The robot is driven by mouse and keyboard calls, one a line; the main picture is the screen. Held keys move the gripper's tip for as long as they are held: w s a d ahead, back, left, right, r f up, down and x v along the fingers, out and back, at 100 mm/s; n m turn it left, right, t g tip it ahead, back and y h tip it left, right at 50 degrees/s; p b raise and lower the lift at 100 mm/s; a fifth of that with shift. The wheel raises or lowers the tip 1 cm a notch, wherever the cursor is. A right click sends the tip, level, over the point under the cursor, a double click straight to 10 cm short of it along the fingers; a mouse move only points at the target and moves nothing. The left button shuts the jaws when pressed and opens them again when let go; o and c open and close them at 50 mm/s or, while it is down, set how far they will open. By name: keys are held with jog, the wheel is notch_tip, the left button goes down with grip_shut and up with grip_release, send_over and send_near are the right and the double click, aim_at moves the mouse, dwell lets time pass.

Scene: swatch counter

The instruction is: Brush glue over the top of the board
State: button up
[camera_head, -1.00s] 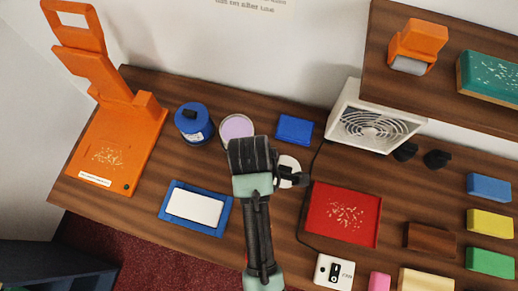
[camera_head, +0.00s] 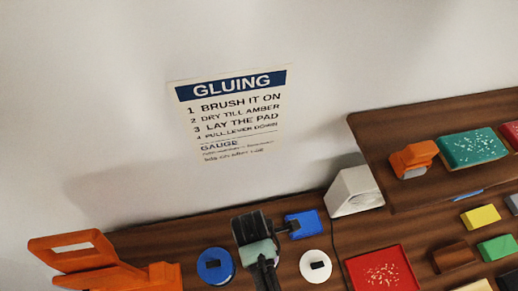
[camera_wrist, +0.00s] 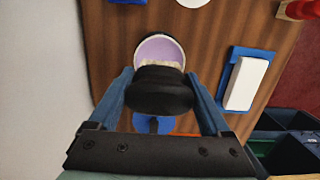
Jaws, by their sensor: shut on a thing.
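My gripper (camera_wrist: 160,88) is shut on the black handle of a brush (camera_wrist: 160,92), with a finger on each side. The brush's cream bristles (camera_wrist: 158,65) are over or in the round glue pot (camera_wrist: 160,46), which shows a lilac inside; I cannot tell whether they touch the glue. A white board (camera_wrist: 246,83) lies in a blue tray (camera_wrist: 225,80) to the right in the wrist view. No glue shows on its top. The board is outside the head view, where my gripper (camera_head: 258,238) hides the pot.
An orange lever press (camera_head: 110,268) stands left. A gluing sign (camera_head: 230,112) hangs behind.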

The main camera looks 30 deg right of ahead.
jog(key=shift+s+d+f+b, duration=0.1)
jog(key=shift+s+f+b, duration=0.05)
jog(key=shift+f+b, duration=0.65)
notch_tip(320, 180, down, 4)
jog(key=b, duration=0.4)
jog(key=shift+f, duration=0.55)
jog(key=shift+f, duration=0.1)
dwell(1.8)
notch_tip(320, 180, up, 7)
jog(key=p, duration=0.8)
dwell(0.8)
